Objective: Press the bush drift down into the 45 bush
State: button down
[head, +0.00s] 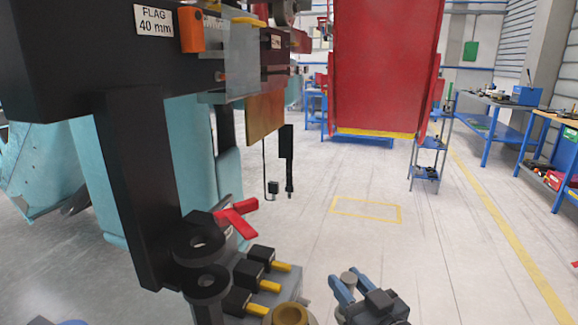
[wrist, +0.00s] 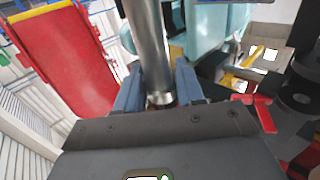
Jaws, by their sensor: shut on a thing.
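My gripper (head: 345,287) has blue fingers and is low in the head view, right of the machine. It is shut on a grey steel cylinder, which I take to be the bush drift (head: 348,277). In the wrist view the drift (wrist: 149,45) runs as a long shiny rod between the blue fingers (wrist: 160,92). A brass-coloured ring (head: 290,314) sits at the bottom edge of the head view, left of my gripper and apart from it. I cannot read any number on it, so I cannot tell if it is the 45 bush.
Black ring-shaped parts (head: 200,244), a red lever (head: 237,217) and several black blocks with yellow pins (head: 252,279) stand left of my gripper. A black column (head: 145,190) rises at left. A red panel (head: 385,70) stands behind.

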jog(key=s+a+r+n+g+y+p, duration=0.1)
jog(key=s+a+r+n+g+y, duration=0.2)
jog(key=r, duration=0.5)
jog(key=s+a+r+n+g+y+p, duration=0.1)
jog(key=s+a+r+n+g+y, duration=0.15)
jog(key=r, duration=0.55)
jog(key=s+a+r+n+g+y+p, duration=0.1)
jog(key=s+a+r+n+g+y, duration=0.2)
jog(key=r, duration=0.5)
jog(key=s+a+r+n+g+y+p, duration=0.1)
jog(key=s+a+r+n+g+y, duration=0.15)
jog(key=s+r+g, duration=0.35)
notch_tip(320, 180, down, 7)
jog(key=t+b, duration=0.1)
jog(key=b, duration=0.3)
jog(key=shift+s+a, duration=0.2)
jog(key=shift+s, duration=0.15)
jog(key=shift+d+b, duration=0.25)
jog(key=shift+b, duration=0.2)
jog(key=shift+f+b, duration=0.2)
jog(key=shift+b, duration=0.3)
jog(key=shift+f+b, duration=1.05)
jog(key=shift+f, duration=0.15)
dwell(1.8)
